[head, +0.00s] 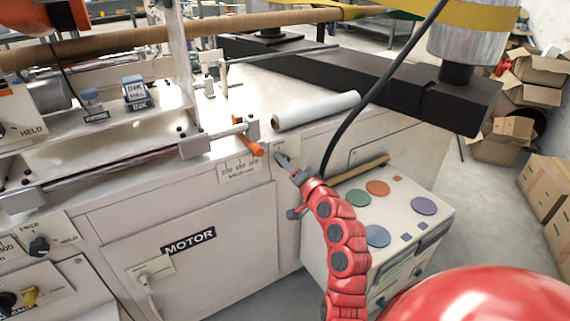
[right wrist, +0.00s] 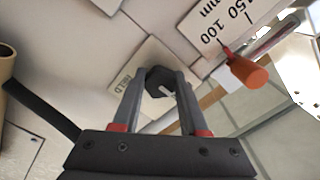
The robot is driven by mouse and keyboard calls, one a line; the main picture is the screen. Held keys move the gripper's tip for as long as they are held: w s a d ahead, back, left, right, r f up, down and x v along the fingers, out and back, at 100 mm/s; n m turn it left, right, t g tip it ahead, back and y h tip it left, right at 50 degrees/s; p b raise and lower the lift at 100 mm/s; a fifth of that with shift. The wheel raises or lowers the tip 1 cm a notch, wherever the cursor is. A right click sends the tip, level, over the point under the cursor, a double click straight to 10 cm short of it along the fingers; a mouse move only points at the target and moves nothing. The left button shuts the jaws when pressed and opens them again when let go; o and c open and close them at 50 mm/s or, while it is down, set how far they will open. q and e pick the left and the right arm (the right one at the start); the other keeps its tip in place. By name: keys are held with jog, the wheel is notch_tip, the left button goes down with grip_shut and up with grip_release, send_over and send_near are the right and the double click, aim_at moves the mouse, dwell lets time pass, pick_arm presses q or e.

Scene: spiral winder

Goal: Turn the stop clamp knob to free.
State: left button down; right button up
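The stop clamp knob (right wrist: 158,82), dark with a white pointer mark, sits on a pale plate reading HELD (right wrist: 124,84) in the right wrist view. The two fingers of my right gripper (right wrist: 160,88) stand on either side of it near their tips. I cannot tell whether they press on it. No FREE lettering is readable there. In the head view my right gripper (head: 284,162) is at the machine's front face, just right of the orange-tipped stop rod (head: 248,148), and hides the knob. My left gripper is not in view.
The stop's scale plate (head: 240,169) is left of the gripper. A white roll (head: 316,110) lies on the machine top above it. A black cable (head: 375,90) hangs close by. A cabinet with coloured discs (head: 400,212) stands below right. Another HELD knob (head: 40,245) is far left.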

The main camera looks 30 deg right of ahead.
jog(key=o, duration=0.4)
jog(key=shift+o, duration=0.2)
jog(key=s+p, duration=0.1)
jog(key=s, duration=1.6)
jog(key=shift+s+a+p, duration=0.2)
jog(key=shift+a+p, duration=0.05)
jog(key=shift+p, duration=0.1)
